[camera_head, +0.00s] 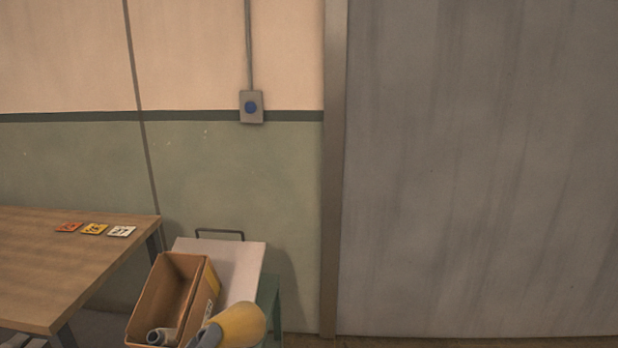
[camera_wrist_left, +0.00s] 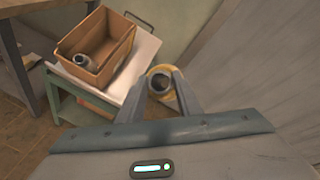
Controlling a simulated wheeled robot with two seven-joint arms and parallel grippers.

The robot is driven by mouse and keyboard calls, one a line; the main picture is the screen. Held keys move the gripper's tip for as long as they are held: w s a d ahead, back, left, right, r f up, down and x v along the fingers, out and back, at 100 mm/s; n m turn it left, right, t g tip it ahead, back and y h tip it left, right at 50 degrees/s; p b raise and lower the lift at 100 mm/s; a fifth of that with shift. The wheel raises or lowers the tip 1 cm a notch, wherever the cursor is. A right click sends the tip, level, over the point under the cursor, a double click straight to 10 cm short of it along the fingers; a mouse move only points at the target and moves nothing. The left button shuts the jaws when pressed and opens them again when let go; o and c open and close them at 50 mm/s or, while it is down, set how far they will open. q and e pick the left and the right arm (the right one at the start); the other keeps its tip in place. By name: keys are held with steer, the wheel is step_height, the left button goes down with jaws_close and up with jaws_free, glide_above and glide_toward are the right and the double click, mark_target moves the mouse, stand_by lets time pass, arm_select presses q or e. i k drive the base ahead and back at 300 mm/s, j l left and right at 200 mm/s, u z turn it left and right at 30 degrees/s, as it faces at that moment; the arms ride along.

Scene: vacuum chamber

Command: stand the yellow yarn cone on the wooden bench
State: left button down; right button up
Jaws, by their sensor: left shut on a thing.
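The yellow yarn cone (camera_head: 242,323) is at the bottom of the head view, in front of the trolley and box. In the left wrist view the cone (camera_wrist_left: 168,71) sits between the fingertips, with a dark opening toward the camera. My left gripper (camera_wrist_left: 162,88) is shut on it; in the head view only a grey part of the gripper (camera_head: 209,336) shows beside the cone. The wooden bench (camera_head: 60,275) is at the left, to the left of the cone. My right gripper is not in view.
Red, yellow and white cards (camera_head: 94,229) lie near the bench's back edge; its front is bare. Between bench and cone, an open cardboard box (camera_head: 151,293) holding a grey spool (camera_head: 160,337) stands on a pale-topped green trolley (camera_head: 240,258). A wall with a blue-button switch (camera_head: 251,107) is behind.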

mark_target(52, 276)
steer(key=i+j+u, duration=0.7)
steer(key=i, duration=0.15)
steer(key=i+j, duration=0.1)
steer(key=i, duration=0.3)
steer(key=i+z, duration=0.1)
steer(key=i, duration=0.3)
